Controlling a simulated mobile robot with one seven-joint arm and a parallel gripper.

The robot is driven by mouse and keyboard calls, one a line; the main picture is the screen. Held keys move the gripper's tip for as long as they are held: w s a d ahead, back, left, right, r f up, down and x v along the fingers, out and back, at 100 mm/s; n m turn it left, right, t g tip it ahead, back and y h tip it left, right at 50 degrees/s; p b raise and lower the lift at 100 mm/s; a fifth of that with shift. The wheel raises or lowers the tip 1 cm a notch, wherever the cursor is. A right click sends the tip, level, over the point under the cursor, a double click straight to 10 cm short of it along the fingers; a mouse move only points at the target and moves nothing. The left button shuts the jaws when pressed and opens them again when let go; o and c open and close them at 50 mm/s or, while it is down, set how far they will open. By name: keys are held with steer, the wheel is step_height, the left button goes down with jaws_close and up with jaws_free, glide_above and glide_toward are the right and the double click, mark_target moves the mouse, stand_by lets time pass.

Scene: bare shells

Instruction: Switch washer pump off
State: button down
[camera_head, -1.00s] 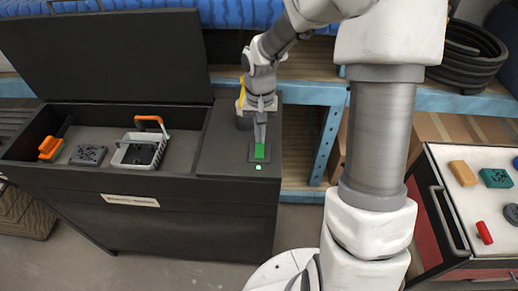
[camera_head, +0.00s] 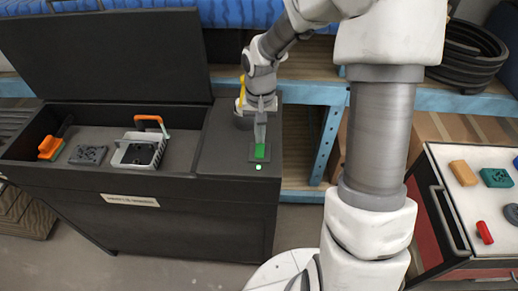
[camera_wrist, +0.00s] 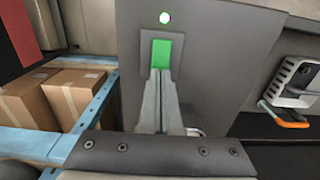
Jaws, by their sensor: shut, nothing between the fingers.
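The parts washer (camera_head: 130,215) is a dark cabinet with its lid raised. On its right-hand panel sits a green rocker switch (camera_head: 260,151) in a grey plate, with a lit green lamp (camera_head: 258,167) by its front edge. In the wrist view the switch (camera_wrist: 161,53) and the glowing lamp (camera_wrist: 165,17) show clearly. My gripper (camera_head: 260,141) is shut and empty, pointing down at the switch. In the wrist view its fingertips (camera_wrist: 160,72) overlap the near end of the switch; I cannot tell whether they touch it.
The washer basin holds a basket with an orange handle (camera_head: 139,150), a grey block (camera_head: 88,154) and an orange-handled brush (camera_head: 51,147). A workbench leg (camera_head: 328,140) stands right of the washer. A red cart (camera_head: 470,200) with small items is at the right.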

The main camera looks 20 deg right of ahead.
mark_target(260, 146)
steer(key=shift+f+b, duration=0.6)
steer(key=shift+f, duration=0.25)
stand_by(0.3)
steer(key=shift+r+p, duration=2.6)
steer(key=shift+r, duration=0.9)
steer(key=s+r+n+t, duration=0.3)
steer(key=s+r+t, duration=0.2)
steer(key=s+r, duration=1.4)
steer(key=shift+s+n+t, duration=0.3)
steer(key=shift+s, duration=0.45)
